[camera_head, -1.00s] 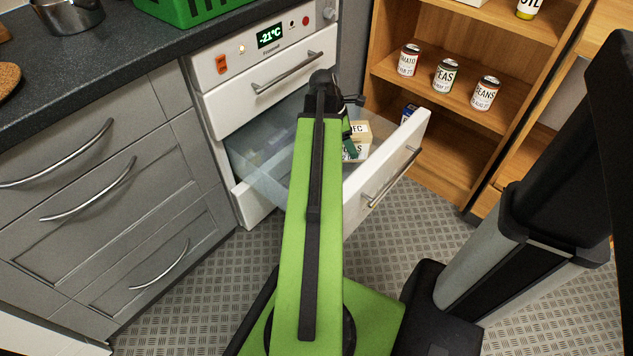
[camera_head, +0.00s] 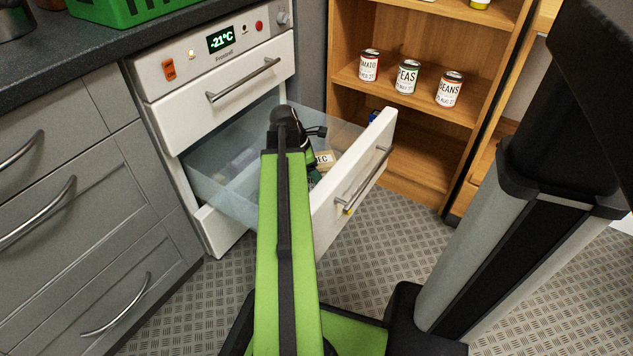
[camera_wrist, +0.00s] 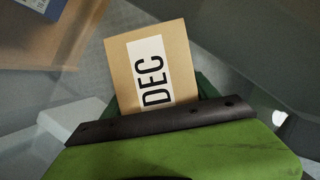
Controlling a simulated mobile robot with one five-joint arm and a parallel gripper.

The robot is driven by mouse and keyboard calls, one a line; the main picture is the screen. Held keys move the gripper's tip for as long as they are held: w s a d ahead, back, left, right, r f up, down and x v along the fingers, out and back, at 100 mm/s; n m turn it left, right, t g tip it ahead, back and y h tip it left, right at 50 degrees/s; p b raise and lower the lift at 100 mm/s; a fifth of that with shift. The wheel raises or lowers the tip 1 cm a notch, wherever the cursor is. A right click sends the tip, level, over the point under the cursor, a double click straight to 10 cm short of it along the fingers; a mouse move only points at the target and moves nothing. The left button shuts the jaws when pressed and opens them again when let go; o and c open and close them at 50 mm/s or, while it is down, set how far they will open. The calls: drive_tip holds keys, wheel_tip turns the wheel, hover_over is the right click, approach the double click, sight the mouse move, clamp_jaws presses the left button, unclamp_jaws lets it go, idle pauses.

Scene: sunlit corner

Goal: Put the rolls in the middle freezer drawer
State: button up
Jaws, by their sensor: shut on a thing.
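The middle freezer drawer (camera_head: 345,185) is pulled open, with a white front and clear sides. My gripper (camera_head: 312,174) is shut on a tan box with a white label (camera_head: 324,159), over or inside the open drawer behind its front. In the wrist view, the box (camera_wrist: 178,62) reads DEC and sticks out beyond the dark edge of my gripper (camera_wrist: 160,118). I cannot tell from the label whether it is the rolls. My arm and the drawer front hide the box's lower part, so I cannot tell whether it touches the drawer floor.
The closed upper freezer drawer (camera_head: 225,92) is above the open one. A wooden shelf (camera_head: 425,110) with several cans stands behind at the right. Grey cabinets (camera_head: 75,215) are at the left. A green crate (camera_head: 125,8) sits on the counter.

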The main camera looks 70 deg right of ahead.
drive_tip(key=shift+f, duration=0.7)
drive_tip(key=shift+r, duration=0.2)
drive_tip(key=shift+f, duration=0.25)
drive_tip(key=o, duration=1.7)
drive_tip(key=shift+r, duration=0.1)
drive_tip(key=shift+r, duration=0.1)
